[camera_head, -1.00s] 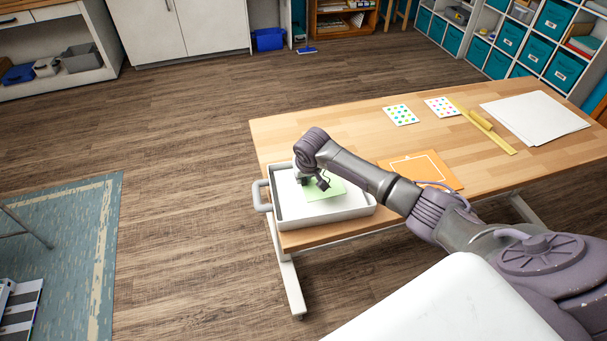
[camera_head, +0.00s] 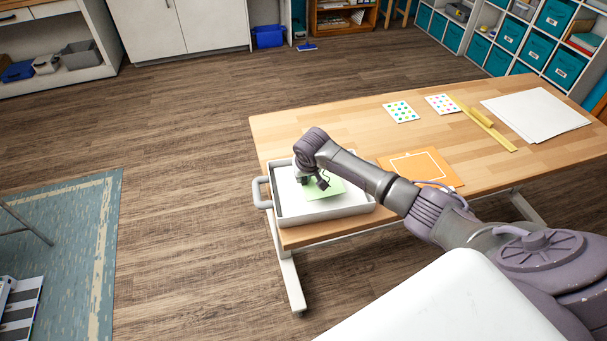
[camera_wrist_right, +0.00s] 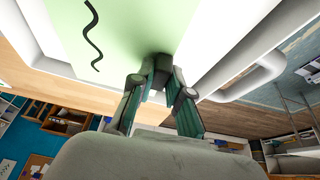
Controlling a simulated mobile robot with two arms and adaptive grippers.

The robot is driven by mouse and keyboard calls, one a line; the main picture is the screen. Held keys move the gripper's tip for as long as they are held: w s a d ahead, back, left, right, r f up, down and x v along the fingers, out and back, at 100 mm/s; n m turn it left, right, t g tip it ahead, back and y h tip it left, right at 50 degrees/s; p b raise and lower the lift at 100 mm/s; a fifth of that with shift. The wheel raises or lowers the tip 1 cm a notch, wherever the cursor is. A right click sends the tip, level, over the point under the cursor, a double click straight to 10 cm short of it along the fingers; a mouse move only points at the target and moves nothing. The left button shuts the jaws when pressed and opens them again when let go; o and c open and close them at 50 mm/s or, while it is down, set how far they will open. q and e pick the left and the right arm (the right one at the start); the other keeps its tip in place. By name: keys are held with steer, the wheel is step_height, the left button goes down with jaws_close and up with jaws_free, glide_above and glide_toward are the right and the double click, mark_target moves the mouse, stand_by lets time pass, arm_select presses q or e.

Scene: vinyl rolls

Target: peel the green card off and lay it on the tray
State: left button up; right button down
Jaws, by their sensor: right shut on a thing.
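The light green card (camera_head: 325,190) is over the inside of the white tray (camera_head: 335,216) at the near left of the table. In the right wrist view the card (camera_wrist_right: 125,30) has a black wavy line on it. My right gripper (camera_head: 307,182) is over the tray and shut on the card's edge; its fingers (camera_wrist_right: 158,75) meet at that edge in the wrist view. The head view does not show clearly whether the card touches the tray floor. My left gripper is not in view.
The orange board (camera_head: 445,172) with a white outline lies right of the tray, partly behind my arm. Two dotted sheets (camera_head: 401,112), a yellow ruler (camera_head: 498,136) and white paper (camera_head: 535,115) lie farther back. The table's middle is clear.

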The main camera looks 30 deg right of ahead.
mark_target(304, 183)
steer(key=shift+f, duration=0.25)
stand_by(0.3)
steer(key=shift+f+b, duration=0.3)
steer(key=shift+f, duration=0.25)
steer(key=shift+f, duration=0.1)
steer(key=shift+f, duration=0.5)
steer(key=shift+f, duration=0.2)
stand_by(0.5)
jaws_free()
stand_by(0.5)
stand_by(0.4)
